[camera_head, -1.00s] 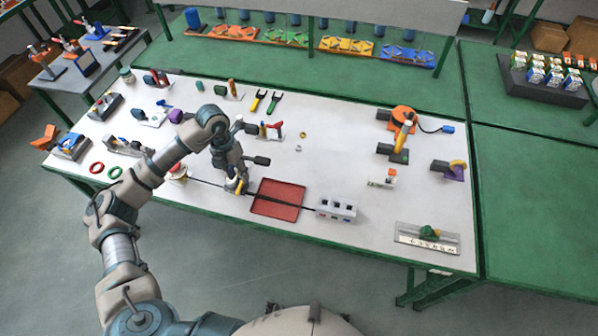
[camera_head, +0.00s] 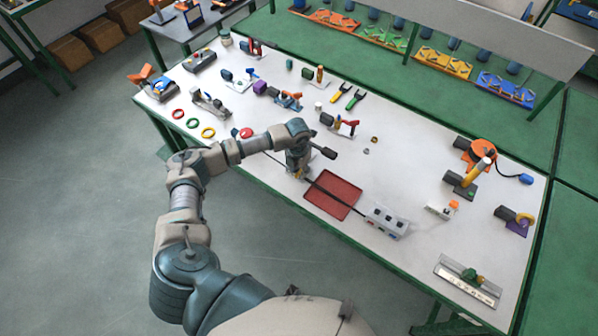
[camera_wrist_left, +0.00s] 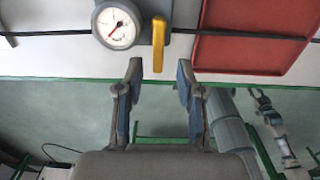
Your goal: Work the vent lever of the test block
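The test block shows in the left wrist view with a round white gauge (camera_wrist_left: 116,25) and a yellow vent lever (camera_wrist_left: 158,44) hanging down beside it. My left gripper (camera_wrist_left: 159,68) is open and empty, its two fingertips apart on either side of the lever's lower end. I cannot tell from depth whether the lever is between the fingers or just beyond them; no contact shows. In the head view my left gripper (camera_head: 298,172) is over the block at the table's front edge and hides most of it. My right gripper is not in view.
A red tray (camera_head: 333,194) lies just right of the block, with a dark rod or cable passing across it to a grey socket box (camera_head: 385,221). A red button (camera_head: 246,133) and coloured rings (camera_head: 208,132) are to the left.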

